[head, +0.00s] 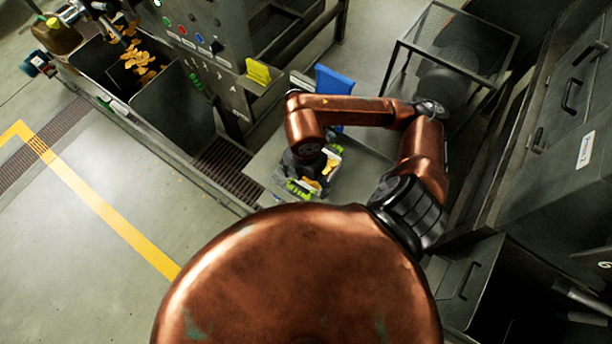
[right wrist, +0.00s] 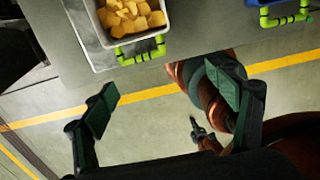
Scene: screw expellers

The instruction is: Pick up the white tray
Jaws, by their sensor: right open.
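The white tray (right wrist: 99,28) holds yellow chunks and has a bright green handle on its near side in the right wrist view. It sits on a grey surface, cut off by the top edge. My right gripper also shows in the right wrist view (right wrist: 170,104). Its fingers are wide apart with nothing between them, and the tray lies beyond the fingertips.
A blue container (head: 334,84) stands behind my right arm. A machine with buttons and a yellow holder (head: 257,72) is at the back. A bin with yellow pieces (head: 140,62) is at upper left. A wire mesh cage (head: 455,42) and grey cabinets (head: 560,130) stand at right. The left floor is clear.

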